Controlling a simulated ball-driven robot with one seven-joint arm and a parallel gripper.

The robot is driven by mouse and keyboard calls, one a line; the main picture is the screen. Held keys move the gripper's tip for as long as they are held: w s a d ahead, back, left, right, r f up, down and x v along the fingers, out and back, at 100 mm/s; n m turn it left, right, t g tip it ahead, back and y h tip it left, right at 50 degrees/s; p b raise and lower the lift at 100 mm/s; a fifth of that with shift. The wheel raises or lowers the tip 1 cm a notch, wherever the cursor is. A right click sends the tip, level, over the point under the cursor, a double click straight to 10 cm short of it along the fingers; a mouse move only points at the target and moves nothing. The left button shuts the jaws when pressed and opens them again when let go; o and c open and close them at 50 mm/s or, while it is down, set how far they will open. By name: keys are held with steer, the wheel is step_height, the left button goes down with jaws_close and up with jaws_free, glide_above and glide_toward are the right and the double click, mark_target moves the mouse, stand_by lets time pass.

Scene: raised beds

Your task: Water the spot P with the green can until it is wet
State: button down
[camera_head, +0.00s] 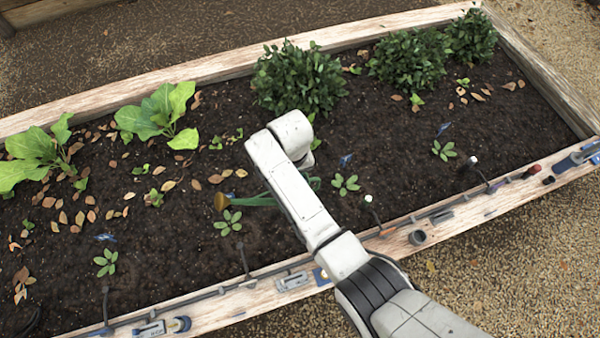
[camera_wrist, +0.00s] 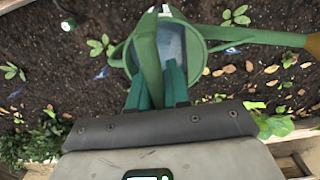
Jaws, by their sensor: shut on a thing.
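The green can shows in the wrist view (camera_wrist: 142,42), its open top facing the camera with a grey-blue inside. My gripper (camera_wrist: 158,84) is shut on the can's handle. In the head view my arm hides the gripper and most of the can; the green spout (camera_head: 258,201) sticks out left, ending in a brass rose (camera_head: 222,201). The rose appears above the soil, close to a seedling (camera_head: 228,223). No water stream is visible. No letter P is readable, so I cannot tell which spot it is or whether it is wet.
The raised bed has a wooden rim (camera_head: 480,208) carrying pipe and small fittings. Other seedlings stand at the right (camera_head: 444,151), centre (camera_head: 345,184) and left (camera_head: 105,262), with small blue marks nearby. Bushes (camera_head: 298,80) and big-leaved plants (camera_head: 160,110) line the back.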

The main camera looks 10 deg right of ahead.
steer(key=shift+w+f+b, duration=0.1)
steer(key=shift+f+b, duration=2)
steer(key=shift+f, duration=0.15)
steer(key=shift+a+r+h+b, duration=0.5)
steer(key=shift+h+b, duration=0.1)
steer(key=shift+h, duration=0.4)
steer(key=shift+s+a+r+t+h+b, duration=0.1)
steer(key=shift+s+a+t+h+b, duration=0.15)
steer(key=shift+h, duration=0.2)
steer(key=shift+a+r+t+h+b, duration=0.15)
steer(key=shift+a+h, duration=0.15)
steer(key=shift+h, duration=0.15)
steer(key=shift+f, duration=0.1)
steer(key=shift+a+f, duration=0.1)
steer(key=shift+s+a+h+b, duration=0.25)
steer(key=shift+a+h+b, duration=0.25)
steer(key=shift+h, duration=0.2)
steer(key=shift+f, duration=0.1)
stand_by(2.9)
